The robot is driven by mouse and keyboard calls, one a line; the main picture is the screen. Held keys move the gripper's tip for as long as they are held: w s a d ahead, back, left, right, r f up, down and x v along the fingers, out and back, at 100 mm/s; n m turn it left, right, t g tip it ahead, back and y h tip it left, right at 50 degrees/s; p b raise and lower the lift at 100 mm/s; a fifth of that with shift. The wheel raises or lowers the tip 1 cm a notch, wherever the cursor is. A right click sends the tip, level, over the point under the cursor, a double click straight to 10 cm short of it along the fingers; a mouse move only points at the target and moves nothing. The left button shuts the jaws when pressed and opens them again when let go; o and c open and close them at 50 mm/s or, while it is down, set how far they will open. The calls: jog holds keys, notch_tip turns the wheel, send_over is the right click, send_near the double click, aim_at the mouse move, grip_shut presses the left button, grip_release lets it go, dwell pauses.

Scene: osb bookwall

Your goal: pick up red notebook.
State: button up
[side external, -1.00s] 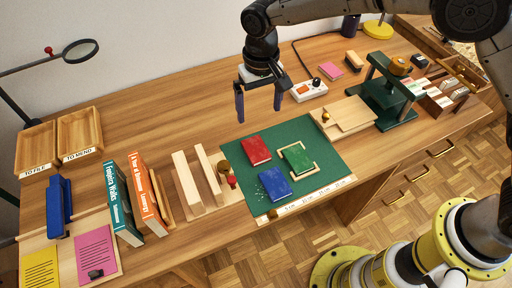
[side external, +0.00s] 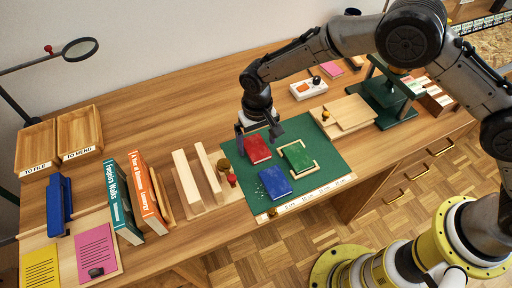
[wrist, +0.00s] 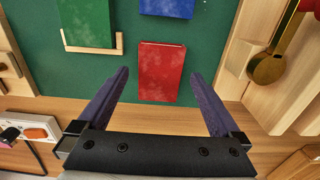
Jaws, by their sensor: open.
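The red notebook (side external: 257,149) lies flat on the green mat (side external: 322,172), near the mat's back edge. My gripper (side external: 259,142) is low over the back of the mat, at the red notebook. In the wrist view my gripper (wrist: 160,90) is open, with one blue finger on each side of the red notebook (wrist: 161,72). The notebook lies ahead between the fingertips, with a gap on both sides. The fingers do not visibly touch it. In the side view my gripper partly covers the notebook's back end.
A blue notebook (side external: 274,183) and a green notebook (side external: 298,156) in a wooden corner frame (side external: 314,165) lie close by on the mat. A brass piece with a red handle (wrist: 266,68) and wooden blocks (side external: 206,172) stand to the mat's left in the side view.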

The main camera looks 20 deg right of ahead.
jog(key=shift+f, duration=0.9)
jog(key=c, duration=1.3)
jog(key=shift+r, duration=0.1)
jog(key=shift+c, duration=0.2)
